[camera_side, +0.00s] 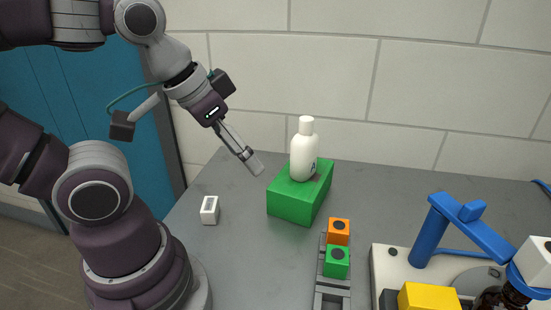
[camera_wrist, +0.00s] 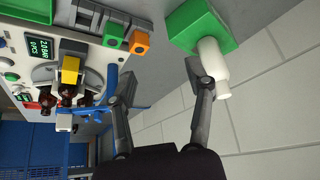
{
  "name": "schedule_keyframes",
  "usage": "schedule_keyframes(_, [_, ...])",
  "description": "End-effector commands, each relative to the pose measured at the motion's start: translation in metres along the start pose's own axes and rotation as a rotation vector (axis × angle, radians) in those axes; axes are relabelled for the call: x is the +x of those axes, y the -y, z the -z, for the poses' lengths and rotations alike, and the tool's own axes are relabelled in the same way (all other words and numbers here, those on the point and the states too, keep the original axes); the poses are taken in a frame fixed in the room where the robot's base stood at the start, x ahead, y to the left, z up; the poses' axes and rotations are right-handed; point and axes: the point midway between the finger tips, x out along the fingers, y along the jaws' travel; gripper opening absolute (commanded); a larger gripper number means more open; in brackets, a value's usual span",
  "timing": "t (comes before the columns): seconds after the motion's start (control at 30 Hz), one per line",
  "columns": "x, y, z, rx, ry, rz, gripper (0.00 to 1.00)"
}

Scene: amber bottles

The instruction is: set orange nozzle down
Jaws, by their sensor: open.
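The orange nozzle (camera_side: 339,230) is a small block with a dark round hole in its top. It sits at the far end of a dark rail (camera_side: 332,291), right behind a similar green nozzle (camera_side: 336,262). The wrist view also shows the orange nozzle (camera_wrist: 139,42) at the rail's end. My gripper (camera_side: 250,162) is above the table, up and left of the orange nozzle and apart from it. In the wrist view its two fingers (camera_wrist: 160,82) are spread, with nothing between them.
A white bottle (camera_side: 304,154) stands on a green block (camera_side: 291,206) close to the right of my gripper. A small white block (camera_side: 209,210) lies at left. A machine with a blue arm (camera_side: 470,232) and yellow block (camera_side: 431,298) fills the right. A wall (camera_side: 420,90) stands behind.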

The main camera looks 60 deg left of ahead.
Motion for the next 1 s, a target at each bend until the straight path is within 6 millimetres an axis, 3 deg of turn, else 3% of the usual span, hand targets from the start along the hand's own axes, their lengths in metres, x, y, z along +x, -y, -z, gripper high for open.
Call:
schedule_keyframes(0.37, [0.008, -0.001, 0.001, 0.061, 0.036, -0.014, 0.52])
schedule_keyframes(0.47, [0.032, -0.002, 0.0, 0.218, 0.116, -0.085, 0.52])
schedule_keyframes(0.63, [0.083, -0.009, -0.006, 0.494, 0.147, -0.369, 0.52])
schedule_keyframes(0.8, [0.124, -0.013, -0.009, 0.604, -0.096, -0.641, 0.52])
schedule_keyframes(1.0, [0.149, -0.001, -0.001, 0.564, -0.503, -0.662, 0.52])
